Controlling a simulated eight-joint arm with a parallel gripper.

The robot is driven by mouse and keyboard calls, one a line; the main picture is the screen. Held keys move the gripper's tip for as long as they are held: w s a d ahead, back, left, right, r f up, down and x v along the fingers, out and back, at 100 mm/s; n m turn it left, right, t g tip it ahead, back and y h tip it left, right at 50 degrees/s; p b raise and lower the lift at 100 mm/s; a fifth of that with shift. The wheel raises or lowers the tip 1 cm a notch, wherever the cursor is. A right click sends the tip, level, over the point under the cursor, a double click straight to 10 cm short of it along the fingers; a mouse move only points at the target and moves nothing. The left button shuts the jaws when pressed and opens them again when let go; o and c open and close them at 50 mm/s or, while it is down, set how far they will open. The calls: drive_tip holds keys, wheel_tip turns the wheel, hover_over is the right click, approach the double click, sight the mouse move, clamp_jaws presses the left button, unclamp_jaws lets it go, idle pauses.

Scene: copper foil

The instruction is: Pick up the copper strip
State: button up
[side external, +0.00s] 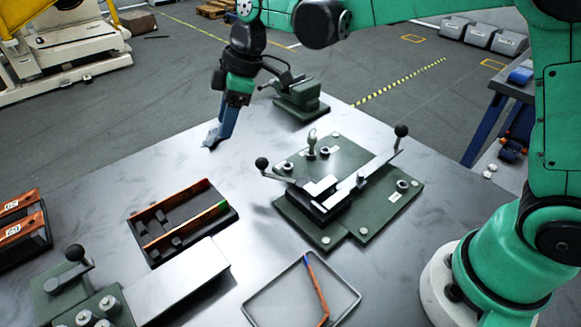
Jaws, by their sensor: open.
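Two long straight ones, a far strip (172,197) and a near strip (186,228) with a green end, lie along a black slotted holder (153,256) left of centre. A bent strip (317,286) with a blue end lies in a shallow grey tray (258,298) at the front. I cannot tell which one the task names. My gripper (211,138) points down, above or near the far left part of the table, beyond the holder and apart from all strips. It is open, with nothing visible in it.
A green fixture plate (395,207) with lever clamps stands right of centre. Another clamp fixture (60,300) with a metal block (180,282) is front left. A green device (300,98) stands at the back.

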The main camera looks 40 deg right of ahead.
sight(204, 179)
drive_tip(key=w+a+f+n, duration=0.1)
drive_tip(key=f, duration=0.1)
drive_tip(key=w+a+f+n+g, duration=0.1)
drive_tip(key=a+f+n, duration=0.1)
drive_tip(key=w+a+f+n+g, duration=0.1)
drive_tip(key=a+f+n, duration=0.1)
drive_tip(key=shift+a+f+y, duration=0.25)
drive_tip(key=shift+y, duration=0.15)
drive_tip(key=shift+x, duration=2.75)
drive_tip(key=shift+s, duration=0.1)
drive_tip(key=shift+c, duration=0.2)
clamp_jaws()
